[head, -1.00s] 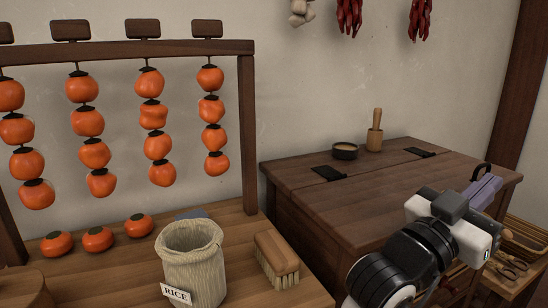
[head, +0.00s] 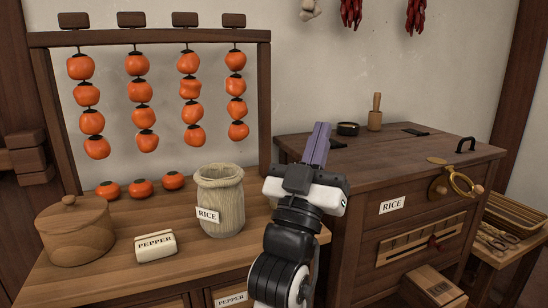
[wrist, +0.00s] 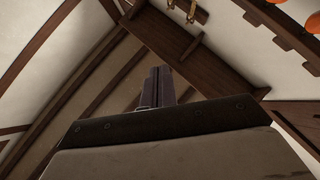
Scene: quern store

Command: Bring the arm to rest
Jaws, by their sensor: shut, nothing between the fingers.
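My gripper (head: 317,144) is in the middle of the head view, raised with its fingers pointing up. The purple fingers are together with nothing between them. In the wrist view my gripper (wrist: 157,85) points up toward wooden beams and a pale ceiling, touching nothing.
Persimmon strings hang from a wooden rack (head: 150,37) at the left.

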